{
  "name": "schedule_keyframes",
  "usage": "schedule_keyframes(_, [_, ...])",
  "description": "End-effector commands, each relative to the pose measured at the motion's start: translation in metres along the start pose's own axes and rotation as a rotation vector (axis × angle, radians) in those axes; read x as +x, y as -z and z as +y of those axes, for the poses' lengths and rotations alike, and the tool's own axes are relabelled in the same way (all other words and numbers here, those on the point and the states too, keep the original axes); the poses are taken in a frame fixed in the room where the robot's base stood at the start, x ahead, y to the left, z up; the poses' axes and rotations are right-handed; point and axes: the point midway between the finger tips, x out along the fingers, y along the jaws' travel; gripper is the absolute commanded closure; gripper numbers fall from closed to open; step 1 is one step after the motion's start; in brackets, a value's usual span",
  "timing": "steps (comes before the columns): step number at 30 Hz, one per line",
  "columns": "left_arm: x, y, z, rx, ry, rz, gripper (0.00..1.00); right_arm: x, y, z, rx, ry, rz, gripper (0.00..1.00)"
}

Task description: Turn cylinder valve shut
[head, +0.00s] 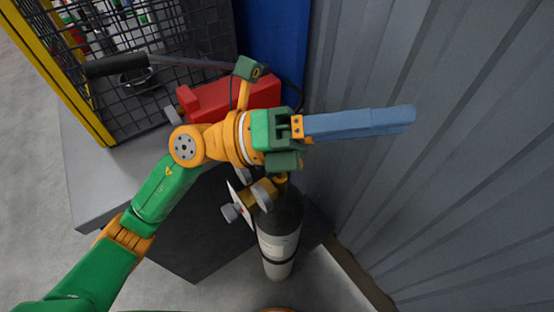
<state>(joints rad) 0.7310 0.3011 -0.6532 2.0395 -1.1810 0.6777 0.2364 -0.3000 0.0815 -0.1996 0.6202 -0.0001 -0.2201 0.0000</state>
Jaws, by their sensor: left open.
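A gas cylinder (278,246) with a pale body and dark shoulder stands upright beside the dark bench, close to the wall. Its brass valve (262,194) sits on top, with grey round fittings (231,212) and a pale tag (240,203) at its left. I cannot tell how far the valve is turned. My left gripper (402,117) is open above and right of the valve in the picture. Its long blue-grey finger points right toward the wall; the other finger is hidden. It appears apart from the valve. My right gripper is not in view.
A grey bench (95,180) fills the left. A red box (232,98) and a yellow-framed black mesh cage (110,45) are on it. A black-handled tool (118,65) lies by the cage. The corrugated wall (450,170) bounds the right; a blue panel (270,40) stands behind.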

Motion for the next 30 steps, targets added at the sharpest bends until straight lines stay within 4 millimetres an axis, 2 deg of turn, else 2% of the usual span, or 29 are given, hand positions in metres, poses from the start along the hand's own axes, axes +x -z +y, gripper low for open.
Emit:
schedule_keyframes(1, [0.000,0.028,0.030,0.142,-0.189,0.242,0.55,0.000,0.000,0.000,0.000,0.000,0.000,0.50])
schedule_keyframes(2, [-0.011,0.040,0.053,0.211,-0.324,0.379,0.55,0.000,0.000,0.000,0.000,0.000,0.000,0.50])
schedule_keyframes(3, [-0.033,0.047,0.081,0.287,-0.512,0.535,0.55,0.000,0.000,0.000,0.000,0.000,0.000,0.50])
schedule_keyframes(5, [-0.076,0.038,0.112,0.364,-0.785,0.704,0.55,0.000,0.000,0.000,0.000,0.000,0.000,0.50])
schedule_keyframes(6, [-0.104,0.028,0.122,0.391,-0.946,0.779,0.55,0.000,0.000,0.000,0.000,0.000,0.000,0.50])
schedule_keyframes(7, [-0.122,0.019,0.127,0.403,-1.049,0.818,0.55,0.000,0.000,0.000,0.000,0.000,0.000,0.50])
schedule_keyframes(9, [-0.152,0.004,0.128,0.415,-1.216,0.869,0.55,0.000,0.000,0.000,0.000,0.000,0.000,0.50])
schedule_keyframes(11, [-0.166,-0.003,0.127,0.414,-1.292,0.888,0.55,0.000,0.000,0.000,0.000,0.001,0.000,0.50])
schedule_keyframes(14, [-0.172,-0.002,0.136,0.409,-1.325,0.901,0.55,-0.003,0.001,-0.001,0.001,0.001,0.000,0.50])
schedule_keyframes(22, [-0.171,0.015,0.184,0.410,-1.318,0.899,0.55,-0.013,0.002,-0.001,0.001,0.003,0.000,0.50])
schedule_keyframes(25, [-0.171,0.018,0.191,0.413,-1.317,0.900,0.55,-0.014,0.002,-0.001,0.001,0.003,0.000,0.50])
schedule_keyframes(30, [-0.171,0.018,0.193,0.416,-1.317,0.898,0.55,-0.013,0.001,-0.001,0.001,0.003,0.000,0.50])
